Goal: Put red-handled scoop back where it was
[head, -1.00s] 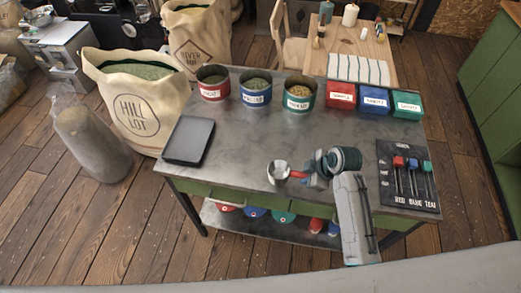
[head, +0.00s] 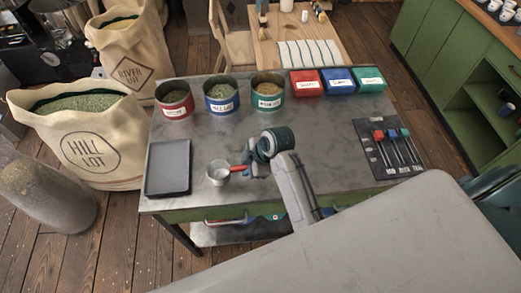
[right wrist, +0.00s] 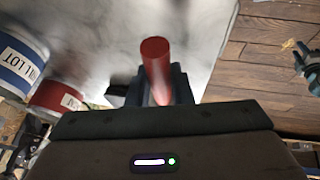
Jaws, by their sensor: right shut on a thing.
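The red-handled scoop has a round metal bowl (head: 218,173) and a short red handle (head: 238,168). My right gripper (head: 251,168) is shut on the handle, and the bowl points left, just right of the grey tray (head: 168,168). In the right wrist view the red handle (right wrist: 155,60) stands between the dark fingers (right wrist: 158,88); the bowl is not visible there. The scoop is over the front part of the table (head: 330,135); I cannot tell its exact height.
Red (head: 174,100), blue (head: 221,97) and teal (head: 268,93) tins line the back, beside red, blue and teal boxes (head: 307,83). A dark mat (head: 388,150) with three colour-topped tools lies right. The table's middle is clear. Sacks (head: 85,145) stand left.

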